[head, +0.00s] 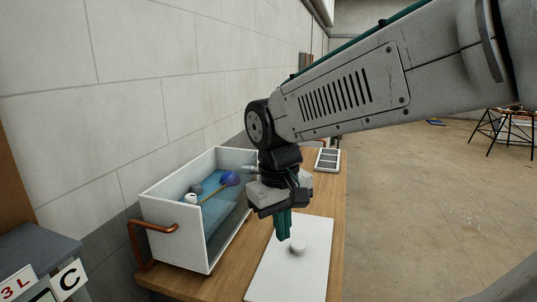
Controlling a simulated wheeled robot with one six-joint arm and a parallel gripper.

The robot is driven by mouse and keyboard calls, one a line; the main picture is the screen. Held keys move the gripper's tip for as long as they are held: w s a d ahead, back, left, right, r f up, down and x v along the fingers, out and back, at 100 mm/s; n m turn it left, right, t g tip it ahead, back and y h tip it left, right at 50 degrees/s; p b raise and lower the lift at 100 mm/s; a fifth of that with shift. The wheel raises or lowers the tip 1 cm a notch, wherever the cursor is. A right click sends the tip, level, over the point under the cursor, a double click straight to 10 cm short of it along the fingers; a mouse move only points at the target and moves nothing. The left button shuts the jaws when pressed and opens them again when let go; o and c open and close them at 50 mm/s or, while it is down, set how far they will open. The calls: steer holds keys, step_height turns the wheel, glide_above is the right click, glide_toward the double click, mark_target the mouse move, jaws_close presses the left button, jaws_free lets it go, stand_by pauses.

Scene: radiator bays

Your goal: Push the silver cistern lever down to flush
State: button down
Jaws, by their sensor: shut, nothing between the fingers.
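The cistern (177,226) is an open white box with a clear front, standing on the wooden bench against the wall. Blue water, a dark blue float ball (230,179) on a rod and a small white fitting (191,198) show inside. A small silver piece (248,169) at the cistern's right end, beside my wrist, looks like the lever; my gripper body hides part of it, and its tilt is unclear. My gripper (284,236) points down with its green fingers shut and empty, right of the cistern and above the white lid.
The white lid (285,275) with a round knob (298,246) lies flat on the bench (205,284). A copper pipe (140,240) bends at the cistern's left. A grey-white tray (327,160) lies farther back.

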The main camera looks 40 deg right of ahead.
steer(key=w+d+m+t+h, duration=0.1)
steer(key=w+d+m+h, duration=0.1)
steer(key=w+d, duration=0.7)
steer(key=w+d+r+m+t+h, duration=0.15)
steer(key=w+d, duration=0.35)
steer(key=w, duration=0.8)
steer(key=w+d+m+h, duration=0.25)
steer(key=w+d, duration=0.45)
steer(key=w, duration=0.4)
steer(key=w+d+r+m+t, duration=0.2)
steer(key=w+r+m+t, duration=0.1)
steer(key=w+r, duration=0.2)
steer(key=shift+w+d+r+m, duration=0.2)
steer(key=shift+w+d+m, duration=0.1)
steer(key=shift+w, duration=0.15)
steer(key=x, duration=1)
steer(key=shift+d+f, duration=0.1)
steer(key=shift+d, duration=0.05)
step_height(320, 180, down, 2)
steer(key=shift+f, duration=0.85)
